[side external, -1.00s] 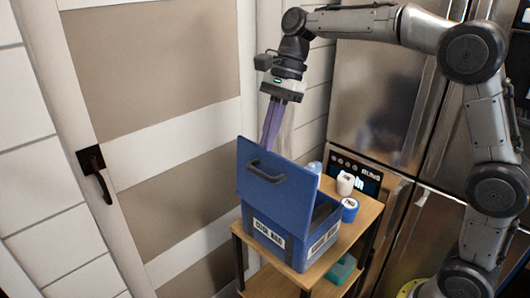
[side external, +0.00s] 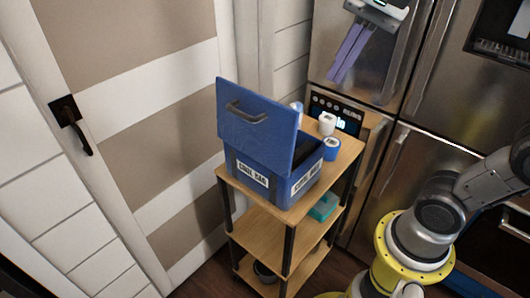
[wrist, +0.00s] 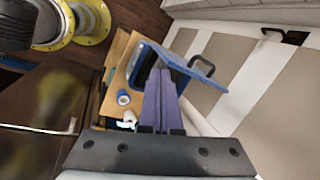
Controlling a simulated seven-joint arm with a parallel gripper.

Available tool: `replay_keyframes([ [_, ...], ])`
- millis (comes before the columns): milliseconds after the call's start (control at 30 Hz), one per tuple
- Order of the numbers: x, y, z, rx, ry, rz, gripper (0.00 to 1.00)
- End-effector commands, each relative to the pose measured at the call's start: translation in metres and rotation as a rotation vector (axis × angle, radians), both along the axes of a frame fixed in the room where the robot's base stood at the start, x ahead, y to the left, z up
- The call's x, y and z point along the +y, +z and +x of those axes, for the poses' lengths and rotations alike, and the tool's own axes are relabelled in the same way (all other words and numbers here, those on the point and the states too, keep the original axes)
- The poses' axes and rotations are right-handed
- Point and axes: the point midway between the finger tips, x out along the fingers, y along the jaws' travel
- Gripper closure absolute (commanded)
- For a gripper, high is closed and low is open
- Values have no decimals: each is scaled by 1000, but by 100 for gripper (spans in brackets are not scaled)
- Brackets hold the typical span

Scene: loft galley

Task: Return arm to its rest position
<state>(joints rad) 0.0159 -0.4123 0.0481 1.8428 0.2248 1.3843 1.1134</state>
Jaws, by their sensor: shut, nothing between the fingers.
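My gripper (side external: 347,54) shows at the top of the side external view, with its long purple fingers together and nothing between them. It hangs in the air in front of the steel fridge, up and to the right of the blue cool box. In the wrist view my gripper (wrist: 159,84) points down, its fingers overlapping the box in the picture. My arm's base with its yellow ring stands at the lower right of the side external view. The upper part of my arm is out of that frame.
The blue cool box (side external: 246,172), its lid (side external: 258,130) raised, stands on a wooden shelf cart (side external: 288,215). A white container (side external: 327,124) and a blue-and-white one (side external: 331,148) stand beside it. A teal box (side external: 323,207) sits on the lower shelf. The steel fridge (side external: 415,165) is behind, a door (side external: 130,110) left.

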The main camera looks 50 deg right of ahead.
Motion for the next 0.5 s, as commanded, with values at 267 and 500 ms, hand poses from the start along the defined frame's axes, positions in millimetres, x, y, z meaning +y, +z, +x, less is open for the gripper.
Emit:
replay_keyframes([
  [267,-28,-81,-67,-210,474,-318,100],
  [500,-44,-133,-77,-270,884,-553,100],
])
